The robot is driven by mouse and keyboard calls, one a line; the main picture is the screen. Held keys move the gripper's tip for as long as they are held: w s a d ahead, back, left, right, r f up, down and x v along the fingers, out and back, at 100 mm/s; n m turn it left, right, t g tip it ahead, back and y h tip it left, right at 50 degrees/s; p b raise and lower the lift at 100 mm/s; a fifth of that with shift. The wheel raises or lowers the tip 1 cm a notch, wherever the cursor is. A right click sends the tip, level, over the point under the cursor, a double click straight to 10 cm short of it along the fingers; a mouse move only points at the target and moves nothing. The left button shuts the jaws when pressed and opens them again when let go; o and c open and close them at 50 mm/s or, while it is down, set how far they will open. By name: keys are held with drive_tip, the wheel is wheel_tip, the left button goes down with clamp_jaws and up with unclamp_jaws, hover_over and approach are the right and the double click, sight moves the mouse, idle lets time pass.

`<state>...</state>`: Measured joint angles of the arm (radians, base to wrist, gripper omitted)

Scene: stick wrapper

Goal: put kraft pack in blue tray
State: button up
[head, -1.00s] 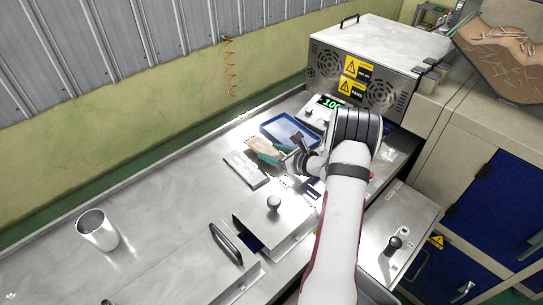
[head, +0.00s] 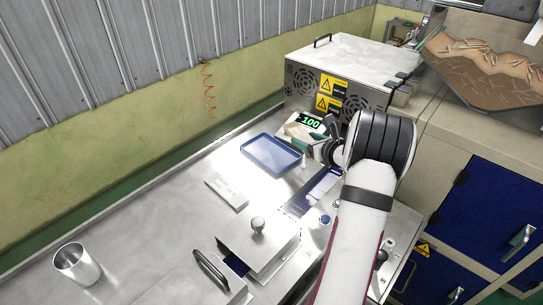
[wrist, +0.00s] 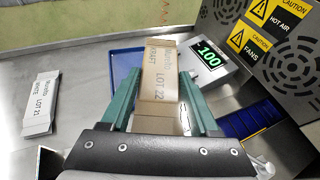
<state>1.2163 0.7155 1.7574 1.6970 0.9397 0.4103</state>
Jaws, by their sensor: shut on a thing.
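The tan kraft pack (head: 292,129), marked KRAFT LOT 22, is held between the green fingers of my gripper (wrist: 157,85). It also shows in the wrist view (wrist: 160,72), its length pointing away from the wrist. In the head view it is just beyond the right back side of the blue tray (head: 262,167), beside the lit display. In the wrist view the tray (wrist: 122,62) shows partly, left of and behind the pack. The tray looks empty where it shows in the head view. My arm's wrist hides part of the gripper in the head view.
A white pack (head: 226,191), marked WHITE LOT 21, lies flat left of the tray. The display unit (head: 311,122) reads 100 in front of a metal hot-air box (head: 345,65). A metal cup (head: 77,264) stands front left.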

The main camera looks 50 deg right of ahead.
drive_tip(key=m, duration=0.1)
hover_over(273, 159)
drive_tip(key=shift+g+h, duration=0.3)
drive_tip(key=f, duration=0.6)
drive_tip(key=shift+s+f, duration=0.25)
drive_tip(key=shift+f, duration=0.15)
drive_tip(key=shift+w+f, duration=0.2)
drive_tip(key=shift+f, duration=1.9)
drive_tip(key=shift+f, duration=0.1)
drive_tip(key=o, duration=1.3)
